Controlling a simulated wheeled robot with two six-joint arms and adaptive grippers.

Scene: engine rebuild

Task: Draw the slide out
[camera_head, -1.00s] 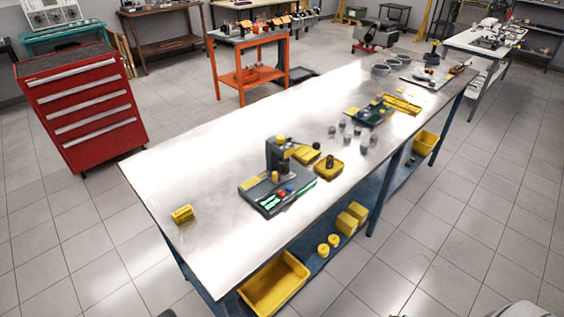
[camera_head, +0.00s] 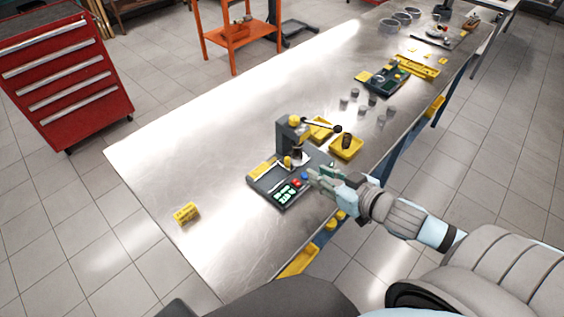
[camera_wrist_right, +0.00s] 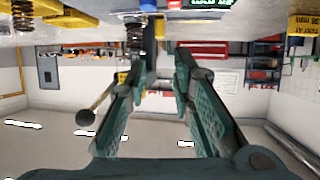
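A dark bench device (camera_head: 270,190) stands on the metal table, with a lit green display, red and blue buttons, an upright column (camera_head: 284,134) and a lever ending in a black ball (camera_head: 337,129). I cannot tell which part is the slide. My right gripper (camera_head: 314,180) is at the device's front right edge, beside the buttons; contact cannot be told. In the right wrist view, which is upside down, its fingers (camera_wrist_right: 160,70) are apart with nothing held. The column shows beyond the fingertips, and the lever's ball (camera_wrist_right: 86,118) is left of them. My left gripper is not in view.
A yellow tray (camera_head: 346,148) with a dark spring stands right of the device. Several small grey cylinders and a second device (camera_head: 383,79) are farther back.

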